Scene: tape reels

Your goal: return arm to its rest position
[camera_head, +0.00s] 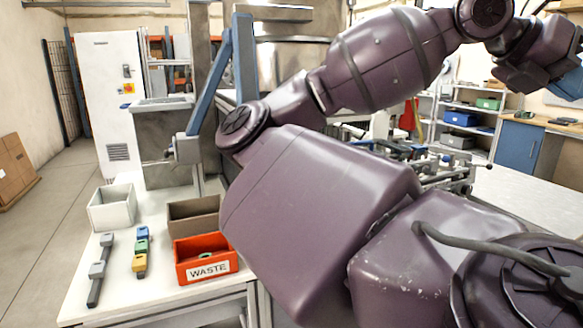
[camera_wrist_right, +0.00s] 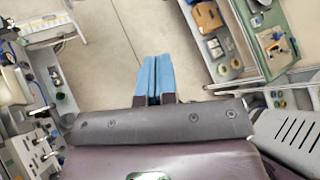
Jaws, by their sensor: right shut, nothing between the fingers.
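My right arm (camera_head: 320,200) is purple and fills the middle and right of the head view. It bends up and back to the upper right, where its wrist and blue gripper part (camera_head: 568,78) show at the right edge. In the right wrist view the two blue fingers (camera_wrist_right: 153,78) lie side by side, shut, with nothing between them. They point over open floor, clear of any object. My left gripper is in neither view.
A table at lower left holds a white bin (camera_head: 111,208), a brown bin (camera_head: 193,216), a red WASTE bin (camera_head: 203,260) with something green inside, and coloured blocks (camera_head: 140,250). Shelving (camera_wrist_right: 215,45) and a green-edged bench (camera_wrist_right: 275,40) stand right in the wrist view. The floor (camera_wrist_right: 140,35) between is clear.

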